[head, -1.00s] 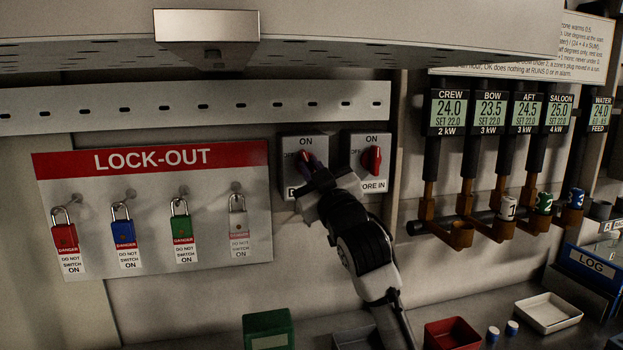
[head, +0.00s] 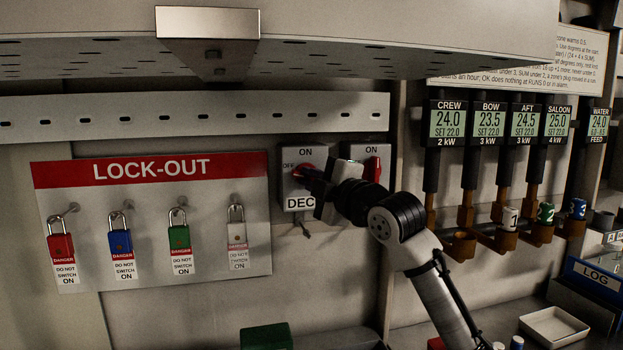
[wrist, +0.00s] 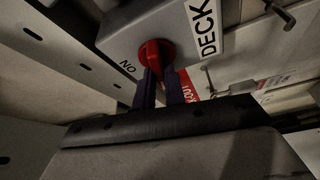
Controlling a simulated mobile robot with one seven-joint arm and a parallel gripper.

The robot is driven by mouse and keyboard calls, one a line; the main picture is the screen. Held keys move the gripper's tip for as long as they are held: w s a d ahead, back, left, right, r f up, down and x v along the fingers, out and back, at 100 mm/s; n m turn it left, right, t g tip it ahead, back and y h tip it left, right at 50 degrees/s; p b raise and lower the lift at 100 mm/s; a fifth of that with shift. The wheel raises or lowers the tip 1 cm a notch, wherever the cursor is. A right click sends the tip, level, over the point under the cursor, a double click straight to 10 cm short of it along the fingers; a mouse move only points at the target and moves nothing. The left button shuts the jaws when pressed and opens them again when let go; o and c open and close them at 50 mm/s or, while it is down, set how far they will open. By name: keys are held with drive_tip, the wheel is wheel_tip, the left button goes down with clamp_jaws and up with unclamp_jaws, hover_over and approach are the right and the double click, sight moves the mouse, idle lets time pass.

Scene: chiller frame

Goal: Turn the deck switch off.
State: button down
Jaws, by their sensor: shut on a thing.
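The deck switch (head: 291,191) is a grey box on the wall, marked ON at the top, OFF at the left and DEC(K) below. In the wrist view its box (wrist: 125,30) and red handle (wrist: 156,52) show close up. My gripper (head: 309,176) reaches it from the right. Its two dark fingers (wrist: 160,88) are shut on the red handle from either side. The handle lies crosswise, roughly level, in line with the OFF mark and well away from ON. My gripper hides part of the handle in the head view.
A second switch (head: 373,152) with a red handle stands just right, partly behind my gripper. The lock-out board (head: 150,230) with several padlocks hangs at the left. A metal hood (head: 330,45) overhangs above. Pipes and displays (head: 490,122) are at the right.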

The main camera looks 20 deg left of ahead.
drive_tip(key=shift+n+g+h, duration=0.4)
drive_tip(key=shift+n, duration=0.8)
drive_tip(key=shift+p, duration=0.3)
drive_tip(key=c, duration=1.5)
unclamp_jaws()
drive_tip(key=shift+o, duration=0.2)
drive_tip(key=b+v, duration=0.4)
drive_tip(key=v, duration=1)
drive_tip(key=shift+a, duration=0.1)
